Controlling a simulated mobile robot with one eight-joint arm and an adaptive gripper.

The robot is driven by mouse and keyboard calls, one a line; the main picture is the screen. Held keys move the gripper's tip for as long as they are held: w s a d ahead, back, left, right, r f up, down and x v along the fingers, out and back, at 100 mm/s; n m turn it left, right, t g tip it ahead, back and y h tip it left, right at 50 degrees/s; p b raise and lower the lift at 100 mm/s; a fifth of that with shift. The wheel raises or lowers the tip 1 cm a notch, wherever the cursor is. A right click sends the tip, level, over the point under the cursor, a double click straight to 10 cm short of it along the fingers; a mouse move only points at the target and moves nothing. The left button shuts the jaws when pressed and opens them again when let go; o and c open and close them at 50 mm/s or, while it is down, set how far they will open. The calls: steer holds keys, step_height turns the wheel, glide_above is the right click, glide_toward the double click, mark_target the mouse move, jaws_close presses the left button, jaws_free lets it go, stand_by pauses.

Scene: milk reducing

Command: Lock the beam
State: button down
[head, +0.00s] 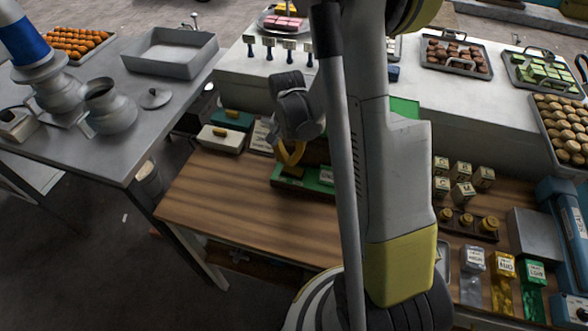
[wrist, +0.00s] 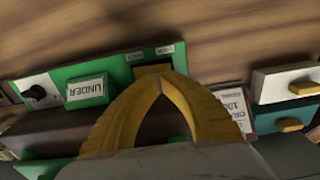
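A green-based device (head: 283,183) stands on the wooden bench, mostly behind my arm in the head view. In the wrist view its green panel (wrist: 117,70) carries a black knob (wrist: 36,92), a block marked UNDER (wrist: 87,91) and a dark slot with a yellowish piece (wrist: 152,70) under two small labels. A dark brown bar (wrist: 55,122) runs along the panel; I cannot tell whether it is the beam. My gripper (wrist: 161,78) points down at the device, its yellow fingertips together in front of the slot. It also shows in the head view (head: 291,168). I see nothing held.
Lettered blocks (head: 462,194) and coloured bags (head: 503,282) are on the right. The bench front-left (head: 220,205) is clear. A raised white counter (head: 240,88) stands behind.

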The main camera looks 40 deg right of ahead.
mark_target(288, 170)
steer(key=shift+f+b, duration=0.35)
steer(key=shift+f, duration=0.1)
steer(key=shift+s+a+f+b, duration=0.2)
steer(key=shift+a+f+b, duration=0.05)
steer(key=shift+f+b, duration=0.4)
steer(key=shift+s+a+f+b, duration=0.2)
steer(key=shift+f+b, duration=0.35)
steer(key=shift+b, duration=0.2)
stand_by(0.6)
steer(key=shift+w, duration=0.1)
steer(key=shift+d+r+p, duration=0.1)
steer(key=shift+r+p, duration=0.75)
steer(key=shift+r, duration=0.35)
steer(key=shift+w+d+r+p, duration=0.15)
steer(key=shift+r+p, duration=0.25)
steer(key=shift+r, duration=0.15)
steer(key=shift+w+d+r+p, duration=0.1)
steer(key=shift+d+r+p, duration=0.1)
steer(key=shift+r+p, duration=0.25)
steer(key=shift+w+d+r+p, duration=0.15)
steer(key=shift+r+p, duration=0.15)
steer(key=shift+r, duration=0.35)
steer(key=shift+s+a+r+p, duration=0.15)
steer(key=shift+r+p, duration=0.15)
steer(key=shift+r, duration=0.3)
steer(key=shift+f, duration=0.1)
